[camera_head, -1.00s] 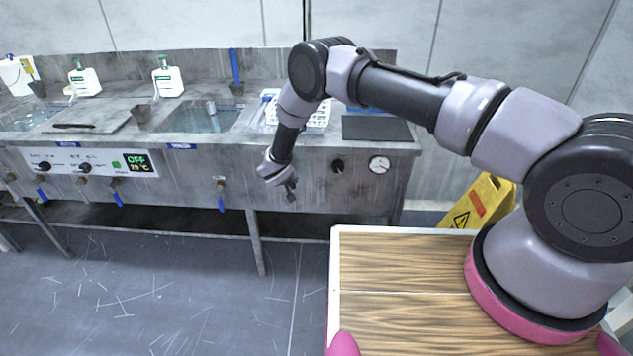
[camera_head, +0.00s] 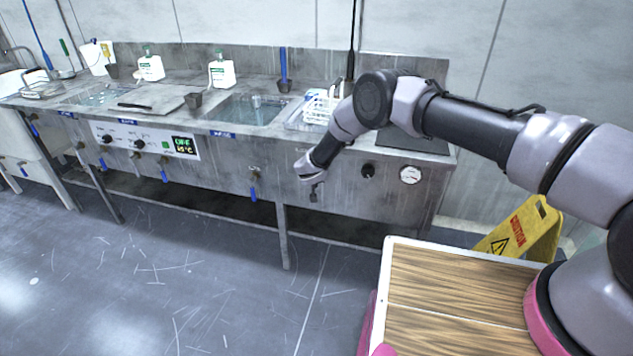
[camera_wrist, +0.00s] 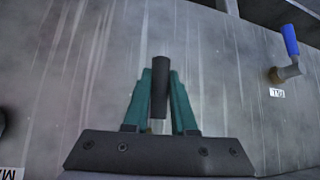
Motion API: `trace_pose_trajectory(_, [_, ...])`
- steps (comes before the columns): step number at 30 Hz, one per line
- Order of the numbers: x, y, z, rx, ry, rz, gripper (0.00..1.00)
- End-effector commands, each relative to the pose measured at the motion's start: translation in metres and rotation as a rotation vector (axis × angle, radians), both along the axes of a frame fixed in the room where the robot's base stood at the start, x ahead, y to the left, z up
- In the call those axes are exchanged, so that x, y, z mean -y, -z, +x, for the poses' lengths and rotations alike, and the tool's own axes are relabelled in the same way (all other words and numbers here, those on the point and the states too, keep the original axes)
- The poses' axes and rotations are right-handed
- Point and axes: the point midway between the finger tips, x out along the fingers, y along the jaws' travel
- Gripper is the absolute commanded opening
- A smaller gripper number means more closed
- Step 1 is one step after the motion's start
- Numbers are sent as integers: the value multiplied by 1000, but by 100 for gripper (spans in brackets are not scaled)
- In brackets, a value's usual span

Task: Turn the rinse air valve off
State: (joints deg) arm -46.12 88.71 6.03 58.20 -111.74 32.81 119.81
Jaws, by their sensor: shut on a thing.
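A black lever handle (camera_wrist: 160,88) stands between the teal fingers of my gripper (camera_wrist: 160,95) in the wrist view, in front of the grey steel bench front. The fingers are shut on it. A small brass-coloured part shows low between the fingers, but most of the fitting is hidden. In the head view my gripper (camera_head: 315,190) is at the bench front, left of a black knob (camera_head: 368,171) and a round gauge (camera_head: 410,175). I cannot read a label for the held lever.
A blue-handled valve (camera_head: 254,188) is left of my gripper; a blue handle (camera_wrist: 290,40) also shows at the wrist view's right. The bench (camera_head: 330,220) has sinks and a control panel (camera_head: 145,139). A yellow caution sign (camera_head: 522,232) stands right. Floor before the bench is open.

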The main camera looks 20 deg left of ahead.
Motion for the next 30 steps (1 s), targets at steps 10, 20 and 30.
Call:
trace_pose_trajectory(10, [0, 0, 0, 0, -1, 1, 55])
trace_pose_trajectory(20, [1, -12, -10, 0, -2, -1, 55])
trace_pose_trajectory(30, [11, -59, -54, 0, -1, 1, 55])
